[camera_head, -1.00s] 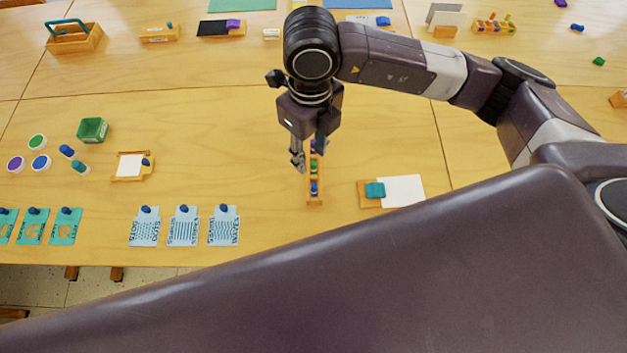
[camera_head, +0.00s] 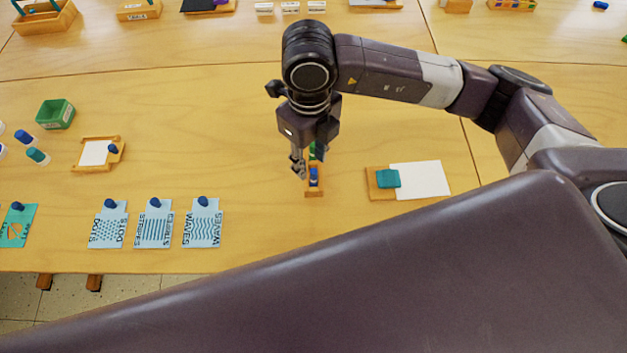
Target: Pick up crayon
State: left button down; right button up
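A narrow wooden holder (camera_head: 314,194) stands on the table with crayons in it. A blue crayon (camera_head: 314,177) shows at its near end. Something green shows just behind it, and the rest of the holder is hidden by my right gripper. My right gripper (camera_head: 308,162) points down at the holder. Its fingers look apart, one at the holder's left side and the other over it. I see nothing held between them, and contact cannot be told. My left gripper is not in view.
Pattern cards with blue knobs (camera_head: 153,224) lie front left. A green box (camera_head: 56,114) and a wooden tray with white paper (camera_head: 97,153) stand at left. A wooden block with a teal piece and white card (camera_head: 420,180) lies right. Bare table surrounds the holder.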

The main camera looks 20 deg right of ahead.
aim_at(314, 171)
jog(key=f, duration=0.2)
jog(key=f+p, duration=0.1)
jog(key=f, duration=0.3)
jog(key=shift+s+d+f+p, duration=0.15)
jog(key=shift+d+p, duration=0.2)
jog(key=shift+f, duration=0.25)
grip_shut()
